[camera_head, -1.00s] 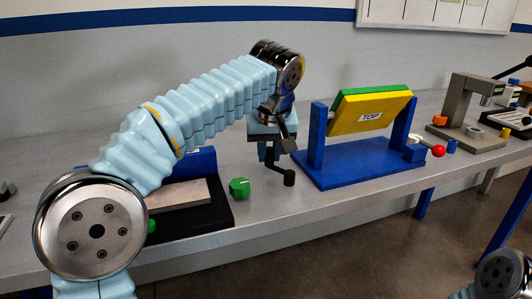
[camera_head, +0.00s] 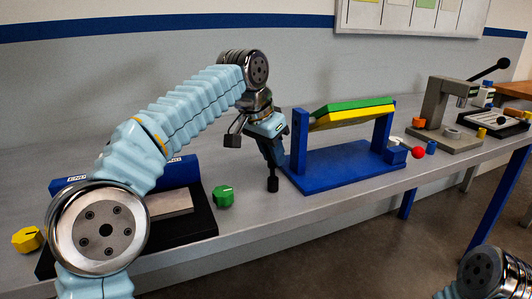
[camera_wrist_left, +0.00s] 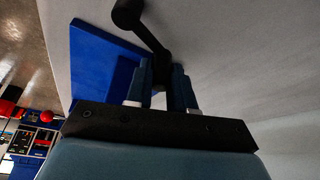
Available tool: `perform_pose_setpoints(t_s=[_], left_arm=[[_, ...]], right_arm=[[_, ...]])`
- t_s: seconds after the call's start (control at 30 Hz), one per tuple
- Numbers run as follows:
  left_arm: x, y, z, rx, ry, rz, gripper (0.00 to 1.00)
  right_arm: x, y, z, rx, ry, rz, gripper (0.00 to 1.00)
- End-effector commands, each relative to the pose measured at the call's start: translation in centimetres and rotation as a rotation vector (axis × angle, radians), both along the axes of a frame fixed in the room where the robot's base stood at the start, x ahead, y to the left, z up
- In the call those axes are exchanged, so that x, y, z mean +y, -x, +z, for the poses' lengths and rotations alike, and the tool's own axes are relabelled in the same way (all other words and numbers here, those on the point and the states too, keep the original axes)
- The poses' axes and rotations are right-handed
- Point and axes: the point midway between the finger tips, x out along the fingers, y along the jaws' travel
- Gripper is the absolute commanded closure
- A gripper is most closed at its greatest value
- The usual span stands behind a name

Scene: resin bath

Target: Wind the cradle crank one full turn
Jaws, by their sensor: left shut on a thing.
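The blue cradle (camera_head: 340,171) stands on the bench, with two uprights holding a green and yellow panel (camera_head: 350,112). The panel lies tilted near flat, green side up, yellow below. My left gripper (camera_head: 273,162) points down at the cradle's left side, shut on part of the black crank (camera_head: 272,185). In the left wrist view the crank (camera_wrist_left: 146,32) runs from between the fingers (camera_wrist_left: 163,88) to a round black end. The fingers hide the gripped part. Beside them is the blue cradle base (camera_wrist_left: 98,58). My right gripper is out of view.
A green knob (camera_head: 223,196) and a black tray (camera_head: 205,222) with a blue block lie left of the cradle. A yellow knob (camera_head: 27,239) is far left. A red ball (camera_head: 417,153) and a grey press stand (camera_head: 434,100) are on the right.

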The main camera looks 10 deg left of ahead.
Motion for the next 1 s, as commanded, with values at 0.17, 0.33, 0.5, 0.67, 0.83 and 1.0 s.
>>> perform_pose_setpoints(t_s=[0.17, 0.33, 0.5, 0.67, 0.83, 1.0], left_arm=[[-0.8, -0.1, 0.0, -0.002, 0.001, -0.138, 1.0], [-1.4, -0.1, 0.0, -0.001, 0.001, -0.242, 1.0], [-1.7, -0.1, 0.1, -0.001, 0.0, -0.309, 1.0], [-1.9, 0.0, 0.0, -0.001, -0.001, -0.344, 1.0], [-1.9, 0.0, 0.0, -0.001, -0.001, -0.357, 1.0], [-2.0, 0.0, 0.0, -0.001, -0.001, -0.358, 1.0]], right_arm=[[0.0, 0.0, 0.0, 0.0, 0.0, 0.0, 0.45], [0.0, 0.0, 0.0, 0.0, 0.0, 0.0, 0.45], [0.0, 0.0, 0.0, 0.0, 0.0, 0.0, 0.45], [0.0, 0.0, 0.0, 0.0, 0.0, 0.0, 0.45], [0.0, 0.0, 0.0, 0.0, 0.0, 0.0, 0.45], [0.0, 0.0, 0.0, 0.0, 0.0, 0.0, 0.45]])
